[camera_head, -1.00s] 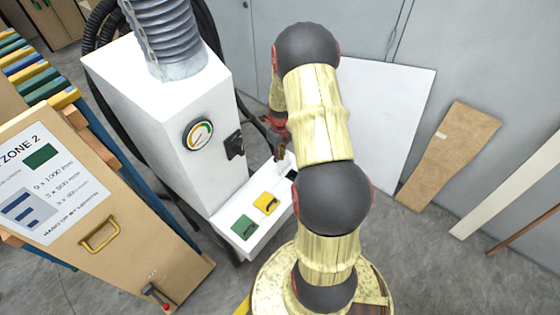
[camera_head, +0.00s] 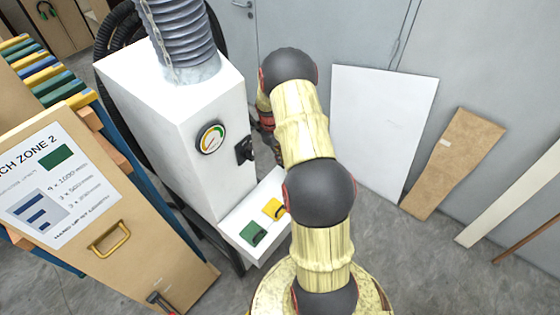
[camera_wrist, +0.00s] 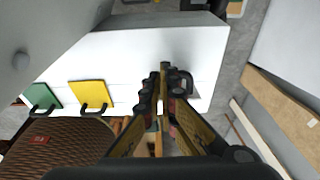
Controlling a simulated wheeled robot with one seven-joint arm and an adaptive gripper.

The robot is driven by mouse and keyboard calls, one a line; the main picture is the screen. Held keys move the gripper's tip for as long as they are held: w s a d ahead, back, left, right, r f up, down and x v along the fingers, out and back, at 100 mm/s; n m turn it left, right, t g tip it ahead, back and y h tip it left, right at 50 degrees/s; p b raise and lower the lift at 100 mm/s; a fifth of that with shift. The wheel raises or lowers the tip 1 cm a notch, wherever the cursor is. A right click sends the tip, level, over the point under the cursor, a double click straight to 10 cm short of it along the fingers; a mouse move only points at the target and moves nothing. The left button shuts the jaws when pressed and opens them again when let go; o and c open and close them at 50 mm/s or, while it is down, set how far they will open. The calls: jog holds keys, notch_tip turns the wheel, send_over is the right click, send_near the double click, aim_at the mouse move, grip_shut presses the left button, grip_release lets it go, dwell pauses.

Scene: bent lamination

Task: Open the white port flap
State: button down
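In the wrist view a white ledge (camera_wrist: 125,65) carries a green flap (camera_wrist: 41,96) and a yellow flap (camera_wrist: 90,93), each with a dark handle. To their right a dark handle (camera_wrist: 187,80) stands out on white; the white port flap's outline cannot be made out there. My gripper (camera_wrist: 165,82) points at this handle, its fingertips close beside or overlapping it; contact cannot be told. The fingertips look close together, but their gap is unclear. In the head view the green flap (camera_head: 253,233) and yellow flap (camera_head: 273,209) show; my arm hides the gripper and white flap.
The ledge projects from a white cabinet (camera_head: 160,120) with a gauge (camera_head: 211,138), a black knob (camera_head: 245,150) and a grey hose (camera_head: 183,40) on top. A wooden panel (camera_head: 110,220) stands left. White (camera_head: 380,130) and brown boards (camera_head: 455,165) lean against the wall at right.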

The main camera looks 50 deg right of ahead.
jog(key=v, duration=1.2)
jog(key=shift+s, duration=0.1)
